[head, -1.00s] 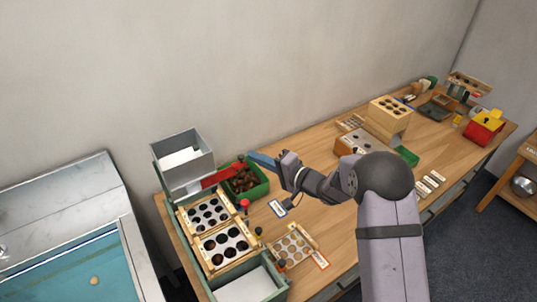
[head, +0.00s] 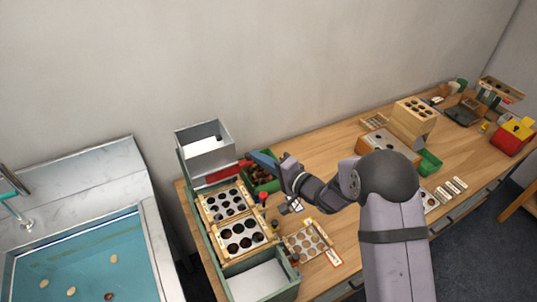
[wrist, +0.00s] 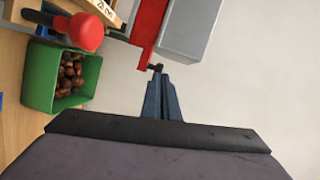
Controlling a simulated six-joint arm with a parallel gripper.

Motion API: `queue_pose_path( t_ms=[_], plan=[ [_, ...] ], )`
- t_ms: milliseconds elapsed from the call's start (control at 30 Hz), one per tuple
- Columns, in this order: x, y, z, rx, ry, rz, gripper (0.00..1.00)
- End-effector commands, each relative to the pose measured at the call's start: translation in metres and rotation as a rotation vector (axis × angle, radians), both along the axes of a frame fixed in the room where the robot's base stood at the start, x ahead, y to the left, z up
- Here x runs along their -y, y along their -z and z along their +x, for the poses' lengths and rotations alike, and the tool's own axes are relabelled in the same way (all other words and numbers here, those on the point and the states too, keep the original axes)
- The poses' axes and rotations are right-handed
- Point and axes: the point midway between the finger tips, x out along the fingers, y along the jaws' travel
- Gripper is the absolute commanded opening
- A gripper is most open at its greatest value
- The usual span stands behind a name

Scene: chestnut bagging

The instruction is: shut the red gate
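The red gate (head: 214,177) is a flat red bar across the base of the grey hopper (head: 205,142). Its right end sticks out a little beyond the hopper. In the wrist view the red gate (wrist: 150,30) runs along the hopper's side, with a small dark knob (wrist: 155,67) at its near end. My gripper (head: 252,153) has its blue fingers together at that end. In the wrist view the gripper's fingertips (wrist: 158,78) are at the knob. I cannot tell whether they grip it or only touch it.
A green bin of chestnuts (head: 276,184) stands just below my gripper, partly hidden. A red-knobbed handle (wrist: 82,32) stands close by. Trays with dark round holes (head: 242,236) lie in front of the hopper. A basin of water (head: 85,265) is at the left.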

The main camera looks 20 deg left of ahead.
Motion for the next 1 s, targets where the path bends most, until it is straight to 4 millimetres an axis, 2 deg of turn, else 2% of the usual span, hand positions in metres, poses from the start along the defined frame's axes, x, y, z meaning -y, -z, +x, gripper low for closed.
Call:
queue_pose_path(
  t_ms=[300,467,733,800,1000],
  plan=[
    [-0.002,0.000,-0.003,0.002,-0.011,0.001,0.00],
    [0.004,-0.003,0.000,0.001,-0.008,0.000,0.00],
    [0.042,-0.013,0.014,0.000,0.003,0.001,0.00],
    [0.054,-0.009,0.005,0.001,0.001,0.002,0.00],
    [0.088,-0.014,-0.013,0.001,0.003,0.002,0.00]
  ],
)
